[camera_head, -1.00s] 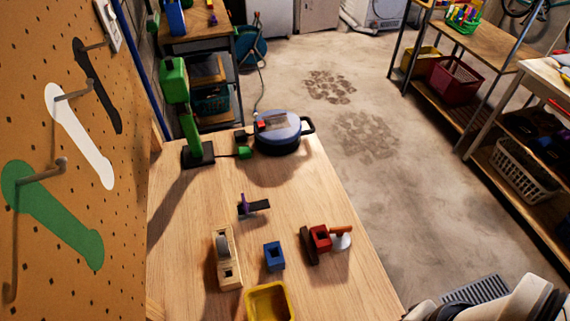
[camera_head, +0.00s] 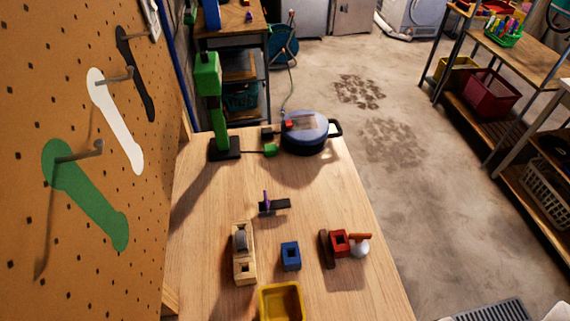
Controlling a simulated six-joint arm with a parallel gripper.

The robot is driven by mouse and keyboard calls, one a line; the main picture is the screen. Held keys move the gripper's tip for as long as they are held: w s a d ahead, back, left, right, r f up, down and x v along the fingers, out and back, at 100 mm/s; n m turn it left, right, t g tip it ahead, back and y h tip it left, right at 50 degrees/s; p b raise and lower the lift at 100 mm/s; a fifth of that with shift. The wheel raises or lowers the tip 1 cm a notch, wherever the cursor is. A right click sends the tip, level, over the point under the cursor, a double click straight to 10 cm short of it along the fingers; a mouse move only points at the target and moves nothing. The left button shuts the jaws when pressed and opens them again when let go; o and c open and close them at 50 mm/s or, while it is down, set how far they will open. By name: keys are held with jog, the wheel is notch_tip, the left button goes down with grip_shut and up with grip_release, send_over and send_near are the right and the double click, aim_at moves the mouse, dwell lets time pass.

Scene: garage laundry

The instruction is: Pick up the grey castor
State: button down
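A tan block-like piece (camera_head: 244,268) stands on the wooden workbench (camera_head: 215,200), with a grey wheel-like disc (camera_head: 240,240) set in its far part. This disc may be the grey castor, but it is too small to be sure. A pale grey rounded piece (camera_head: 360,248) lies at the right of a red block (camera_head: 339,243), under an orange bar. I cannot tell whether this is a castor. My gripper is not in view, so its state does not show.
A blue block (camera_head: 290,257) and a yellow tray (camera_head: 281,305) stand nearby. A dark piece with a purple part (camera_head: 273,206) lies behind them. A green stand (camera_head: 210,100) and a round blue-lidded pot (camera_head: 307,133) stand at the back. A pegboard (camera_head: 75,220) with hooks borders the left.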

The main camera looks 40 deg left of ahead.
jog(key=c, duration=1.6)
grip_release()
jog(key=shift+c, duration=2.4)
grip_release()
